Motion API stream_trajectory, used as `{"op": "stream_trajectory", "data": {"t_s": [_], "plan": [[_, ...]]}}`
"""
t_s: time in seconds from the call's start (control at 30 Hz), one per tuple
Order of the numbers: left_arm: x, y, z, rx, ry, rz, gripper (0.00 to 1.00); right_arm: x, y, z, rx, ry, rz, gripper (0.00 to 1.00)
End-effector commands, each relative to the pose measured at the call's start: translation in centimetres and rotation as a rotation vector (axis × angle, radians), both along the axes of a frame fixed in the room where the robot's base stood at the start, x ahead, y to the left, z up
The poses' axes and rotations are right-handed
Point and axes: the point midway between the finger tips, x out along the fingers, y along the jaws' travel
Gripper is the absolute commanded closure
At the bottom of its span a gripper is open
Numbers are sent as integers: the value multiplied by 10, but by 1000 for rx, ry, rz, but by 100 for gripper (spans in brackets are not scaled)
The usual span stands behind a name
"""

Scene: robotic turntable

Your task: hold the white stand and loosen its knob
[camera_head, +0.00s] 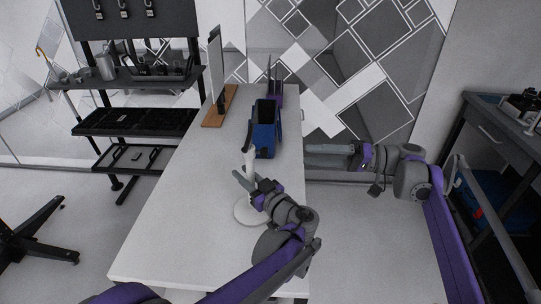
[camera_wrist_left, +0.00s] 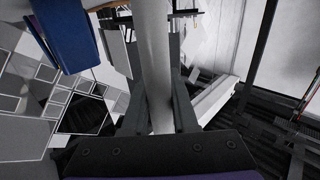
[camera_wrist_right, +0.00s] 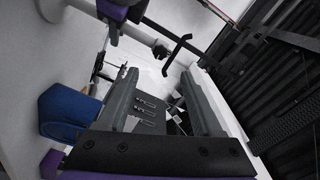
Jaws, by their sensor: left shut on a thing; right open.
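The white stand has a round base (camera_head: 243,212) on the table, and its upright post (camera_head: 251,163) has dark parts at the top (camera_head: 246,130). My left gripper (camera_head: 244,183) is shut on the post, which runs between its fingers in the left wrist view (camera_wrist_left: 156,75). In the right wrist view the stand's upper post (camera_wrist_right: 135,32) ends in a dark knob-like part (camera_wrist_right: 161,49) beside a black bent lever (camera_wrist_right: 179,50). My right gripper (camera_head: 307,156) is open and empty, right of the stand and beyond the table's right edge. Its spread fingers show in the right wrist view (camera_wrist_right: 163,95).
A blue box (camera_head: 263,142) stands on the long white table (camera_head: 180,215) behind the stand. A monitor on a wooden board (camera_head: 213,118) is at the far left. A dark shelf rack (camera_head: 135,122) stands left of the table. The near table surface is clear.

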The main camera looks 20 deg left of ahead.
Motion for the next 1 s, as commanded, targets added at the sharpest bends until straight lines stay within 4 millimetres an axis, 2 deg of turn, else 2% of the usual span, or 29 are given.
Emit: {"op": "stream_trajectory", "data": {"t_s": [0.1, 0.7, 0.9, 1.0], "plan": [[0, 0, 0, -1, 1, 0, 100, 1, -3, 0, -46, 260, -1, 33], [0, 0, 0, -1, 1, 0, 100, 3, -15, 0, -282, 1567, -1, 33], [0, 0, 0, -1, 1, 0, 100, 3, -18, 0, -334, 1851, -1, 33], [0, 0, 0, -1, 1, 0, 100, 3, -18, 0, -347, 1925, 0, 33]]}}
